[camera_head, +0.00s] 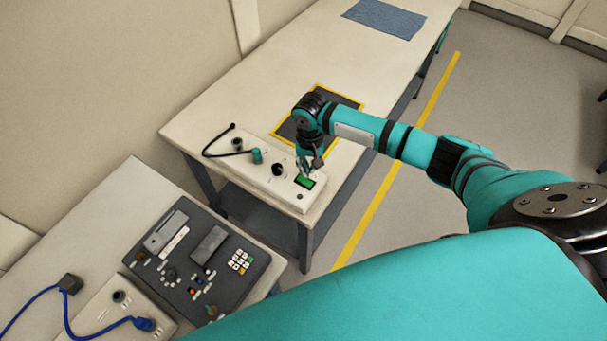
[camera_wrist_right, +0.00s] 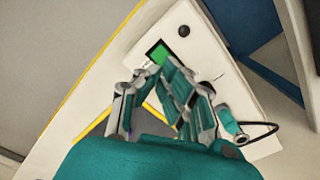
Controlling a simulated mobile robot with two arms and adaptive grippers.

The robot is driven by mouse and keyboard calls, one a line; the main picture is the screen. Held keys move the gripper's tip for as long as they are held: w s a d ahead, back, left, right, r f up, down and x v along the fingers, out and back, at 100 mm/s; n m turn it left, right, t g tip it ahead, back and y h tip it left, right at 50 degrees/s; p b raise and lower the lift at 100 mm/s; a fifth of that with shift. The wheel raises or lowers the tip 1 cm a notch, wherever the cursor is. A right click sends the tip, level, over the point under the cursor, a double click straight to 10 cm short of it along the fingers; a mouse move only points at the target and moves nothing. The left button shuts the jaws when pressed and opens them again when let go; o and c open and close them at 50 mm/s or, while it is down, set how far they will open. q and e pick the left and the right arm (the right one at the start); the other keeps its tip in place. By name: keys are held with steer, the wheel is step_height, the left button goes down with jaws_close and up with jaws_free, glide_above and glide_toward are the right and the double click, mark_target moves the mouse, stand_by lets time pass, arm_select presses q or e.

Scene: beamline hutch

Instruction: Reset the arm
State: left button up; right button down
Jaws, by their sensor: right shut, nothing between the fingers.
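My right gripper (camera_head: 311,168) is shut and empty at the end of my teal right arm. It points down over the front end of a white panel box (camera_head: 285,192) on the far table. My left gripper is not in view.
The box also carries a black knob (camera_head: 278,169), a teal plug (camera_head: 256,156) and a black cable (camera_head: 211,155). A yellow-edged dark mat (camera_head: 346,100) lies behind the arm. A dark control panel (camera_head: 232,279) sits on the near table. A blue cloth (camera_head: 385,18) lies far back.

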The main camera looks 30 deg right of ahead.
steer(key=shift+r, duration=0.4)
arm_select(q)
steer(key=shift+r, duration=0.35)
arm_select(e)
steer(key=shift+f, duration=0.1)
